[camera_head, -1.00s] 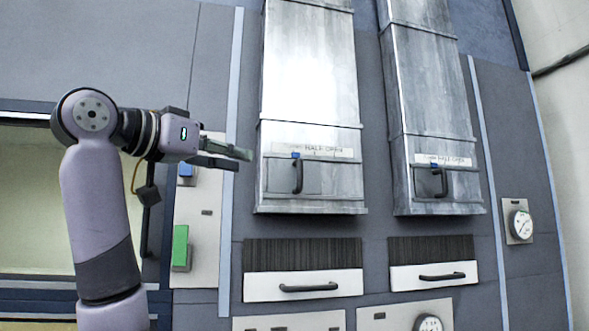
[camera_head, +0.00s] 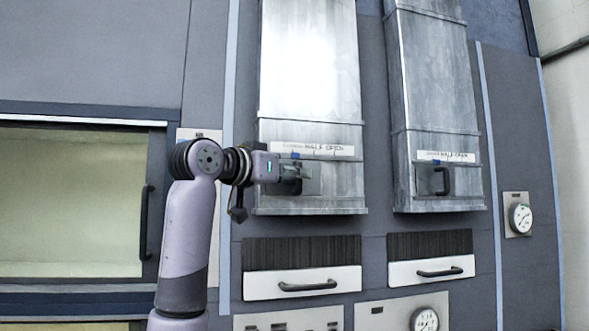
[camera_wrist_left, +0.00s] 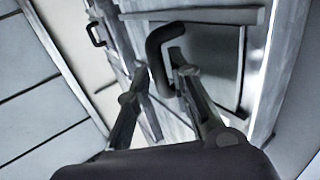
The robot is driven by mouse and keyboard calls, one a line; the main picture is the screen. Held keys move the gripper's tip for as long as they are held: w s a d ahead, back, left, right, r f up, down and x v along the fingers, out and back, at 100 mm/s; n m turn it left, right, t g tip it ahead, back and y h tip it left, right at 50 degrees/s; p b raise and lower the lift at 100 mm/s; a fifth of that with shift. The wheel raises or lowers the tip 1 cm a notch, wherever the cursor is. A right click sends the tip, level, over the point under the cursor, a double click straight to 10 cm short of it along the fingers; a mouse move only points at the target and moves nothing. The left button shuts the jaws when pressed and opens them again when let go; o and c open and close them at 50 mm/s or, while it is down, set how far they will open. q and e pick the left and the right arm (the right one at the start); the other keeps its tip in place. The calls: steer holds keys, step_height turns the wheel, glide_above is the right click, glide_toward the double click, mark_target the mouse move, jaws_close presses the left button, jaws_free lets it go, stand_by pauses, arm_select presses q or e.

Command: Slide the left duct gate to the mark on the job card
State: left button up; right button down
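The left duct gate (camera_head: 325,178) is a flat grey plate low on the left metal duct, with a dark bar handle (camera_wrist_left: 157,62). A white job card (camera_head: 335,150) above it appears to read "HALF OPEN", and a small blue marker (camera_head: 296,156) shows just below the card. My left gripper (camera_head: 300,178) is in front of the gate and hides most of the handle. In the left wrist view, the fingers of my left gripper (camera_wrist_left: 159,65) are on either side of the handle bar, with a small gap at the right finger. The right gripper is not in view.
The right duct (camera_head: 436,100) has its own gate with a dark handle (camera_head: 441,181) and a card. Drawers with dark handles (camera_head: 305,285) are below the ducts. A pale window panel (camera_head: 75,200) is at the left.

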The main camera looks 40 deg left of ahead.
arm_select(q)
steer(key=shift+c, duration=0.5)
jaws_close()
